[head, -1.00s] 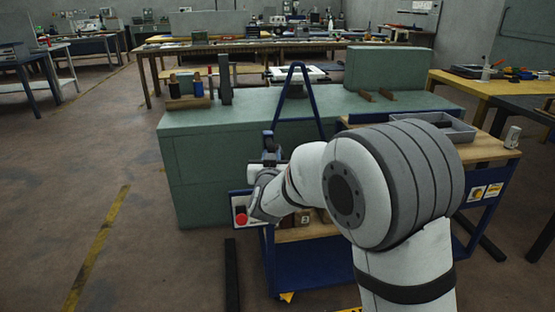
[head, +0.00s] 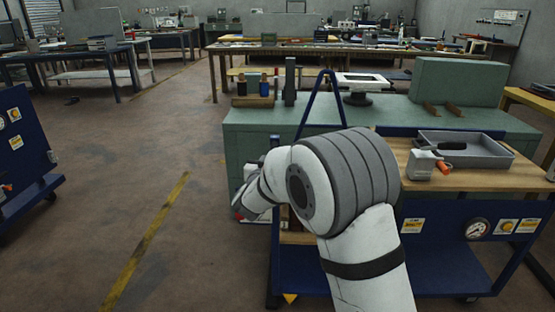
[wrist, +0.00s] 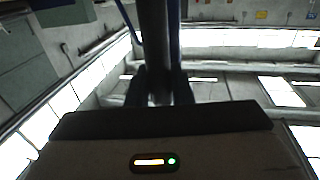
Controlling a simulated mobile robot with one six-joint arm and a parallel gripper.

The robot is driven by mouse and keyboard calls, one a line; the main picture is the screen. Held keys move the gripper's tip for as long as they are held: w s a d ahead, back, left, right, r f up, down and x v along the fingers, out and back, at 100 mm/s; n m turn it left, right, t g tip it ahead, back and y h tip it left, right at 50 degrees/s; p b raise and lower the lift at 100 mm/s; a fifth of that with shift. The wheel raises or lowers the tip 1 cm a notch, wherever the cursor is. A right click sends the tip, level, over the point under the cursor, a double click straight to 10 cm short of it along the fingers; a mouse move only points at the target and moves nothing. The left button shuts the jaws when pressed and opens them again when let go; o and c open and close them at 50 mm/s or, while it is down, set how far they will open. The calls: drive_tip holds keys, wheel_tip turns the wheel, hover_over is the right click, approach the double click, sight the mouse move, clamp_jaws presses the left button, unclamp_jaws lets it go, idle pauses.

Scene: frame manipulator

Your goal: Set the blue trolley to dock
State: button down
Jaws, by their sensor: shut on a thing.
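The blue trolley (head: 400,268) stands close in front at the right, with a wooden top (head: 500,181) and a blue A-shaped handle frame (head: 308,113) rising at its left. My arm covers much of its left part in the head view. In the wrist view my gripper (wrist: 160,98) is shut on a dark upright bar (wrist: 154,45), which looks like part of the trolley's handle. In the head view my arm reaches left and down beside the trolley, and the fingertips are hard to make out. I cannot pick out the dock.
A long green bench (head: 245,137) stands just behind the trolley. A grey tray (head: 485,153) and a small grey-white device (head: 424,164) sit on the trolley. Another blue cart (head: 20,140) is at the left edge. The floor with a yellow line (head: 150,235) is clear between.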

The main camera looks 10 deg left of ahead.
drive_tip(key=shift+w+a+r, duration=0.1)
drive_tip(key=shift+a+r, duration=0.15)
drive_tip(key=shift+r, duration=0.05)
drive_tip(key=c, duration=1.3)
unclamp_jaws()
drive_tip(key=shift+a+f, duration=0.1)
drive_tip(key=shift+f, duration=0.1)
drive_tip(key=shift+c, duration=0.2)
drive_tip(key=s+a, duration=0.1)
drive_tip(key=s, duration=0.7)
drive_tip(key=shift+p, duration=0.4)
